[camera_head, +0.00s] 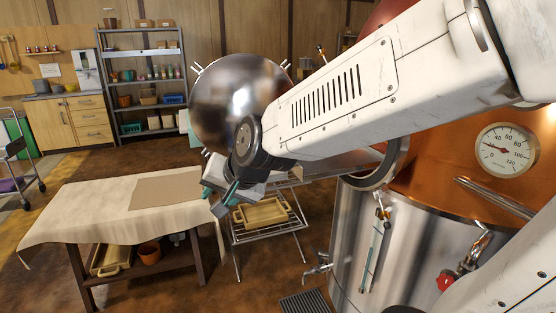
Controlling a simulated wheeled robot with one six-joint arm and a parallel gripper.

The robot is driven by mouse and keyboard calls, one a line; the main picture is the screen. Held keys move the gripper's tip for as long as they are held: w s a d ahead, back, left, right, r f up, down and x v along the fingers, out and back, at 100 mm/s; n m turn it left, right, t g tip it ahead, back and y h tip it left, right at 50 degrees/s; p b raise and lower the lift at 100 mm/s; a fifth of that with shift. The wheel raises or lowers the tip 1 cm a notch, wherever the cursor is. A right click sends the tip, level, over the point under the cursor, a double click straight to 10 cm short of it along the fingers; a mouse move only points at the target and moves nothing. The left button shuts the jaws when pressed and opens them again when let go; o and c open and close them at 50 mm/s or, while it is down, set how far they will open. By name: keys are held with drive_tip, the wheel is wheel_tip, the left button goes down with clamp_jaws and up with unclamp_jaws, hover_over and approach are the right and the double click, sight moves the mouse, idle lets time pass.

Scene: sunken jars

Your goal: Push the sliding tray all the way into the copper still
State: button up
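The copper still (440,165) fills the right side, with a copper upper body and a steel lower body. A round metal opening (392,170) shows on its left side, partly covered by my arm. A grey metal tray (340,165) sticks out of this opening to the left. My arm hides much of it, so how far it is in cannot be told. My gripper (219,197) is left of the tray, near the right end of the cloth-covered table. Its teal-padded fingers look apart, with nothing seen between them.
A cloth-covered table (90,215) stands at left. A folding metal rack (265,236) holding a yellow tray (262,212) stands below and beyond my gripper. A large steel sphere (240,100) is behind. Taps and a glass gauge stick out from the still's front. Floor at lower middle is mostly clear.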

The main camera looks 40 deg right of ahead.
drive_tip(key=w+d+f+m+t+h, duration=0.2)
drive_tip(key=w+d+m+t+h, duration=0.45)
drive_tip(key=w+m, duration=0.55)
drive_tip(key=d+m+g+h, duration=0.1)
drive_tip(key=d+m+h, duration=0.2)
drive_tip(key=d+h, duration=0.1)
drive_tip(key=w+d+m+g+h, duration=0.1)
drive_tip(key=d+m+g+h, duration=0.1)
drive_tip(key=d, duration=0.5)
drive_tip(key=d+f+m+g+h, duration=0.1)
drive_tip(key=d+m+g+h, duration=0.1)
drive_tip(key=d+m+h, duration=0.2)
drive_tip(key=shift+w+d+h, duration=0.15)
drive_tip(key=shift+d+h, duration=0.75)
drive_tip(key=shift+h, duration=0.35)
clamp_jaws()
